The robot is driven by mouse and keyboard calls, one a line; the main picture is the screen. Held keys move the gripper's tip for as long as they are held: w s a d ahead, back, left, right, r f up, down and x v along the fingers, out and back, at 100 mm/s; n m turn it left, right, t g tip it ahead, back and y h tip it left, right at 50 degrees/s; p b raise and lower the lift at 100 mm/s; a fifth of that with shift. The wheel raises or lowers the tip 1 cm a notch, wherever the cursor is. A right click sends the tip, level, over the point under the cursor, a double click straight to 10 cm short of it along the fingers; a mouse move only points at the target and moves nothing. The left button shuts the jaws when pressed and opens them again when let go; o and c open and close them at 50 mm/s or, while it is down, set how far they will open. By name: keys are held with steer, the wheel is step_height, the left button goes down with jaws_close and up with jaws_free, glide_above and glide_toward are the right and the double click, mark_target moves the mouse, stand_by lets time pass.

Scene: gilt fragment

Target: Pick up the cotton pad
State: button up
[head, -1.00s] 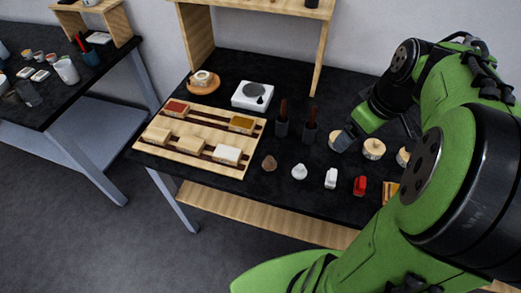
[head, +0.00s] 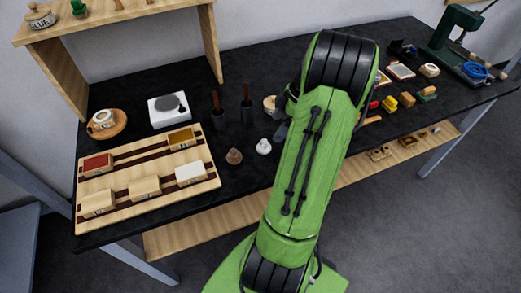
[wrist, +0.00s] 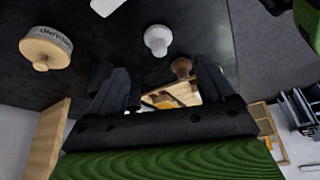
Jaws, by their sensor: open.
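A small white, rounded, knob-topped piece, which looks like the cotton pad (head: 263,146), stands on the black table just left of my arm in the head view. It also shows in the wrist view (wrist: 158,40), beyond and apart from my fingertips. My gripper (wrist: 160,85) is open, with nothing seen held between its two dark fingers. In the head view my green arm hides most of the gripper.
A brown knob-shaped piece (head: 234,156) stands left of the white one. A round labelled wooden piece (wrist: 45,48) is at the wrist view's left. Dark holders (head: 247,110) stand behind. A wooden rack (head: 140,209) with several blocks lies left.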

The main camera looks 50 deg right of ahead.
mark_target(265, 141)
steer(key=x, duration=0.3)
steer(key=b+x, duration=0.1)
steer(key=x, duration=0.3)
steer(key=b+x, duration=0.1)
steer(key=x, duration=0.2)
steer(key=shift+w+a+f, duration=0.1)
steer(key=shift+w+f, duration=0.1)
steer(key=shift+w, duration=0.15)
steer(key=shift+r, duration=0.1)
steer(key=shift+c, duration=0.3)
steer(key=c, duration=1.1)
steer(key=shift+o, duration=0.2)
step_height(265, 141, up, 10)
steer(key=shift+r+p, duration=0.1)
steer(key=shift+p, duration=1.1)
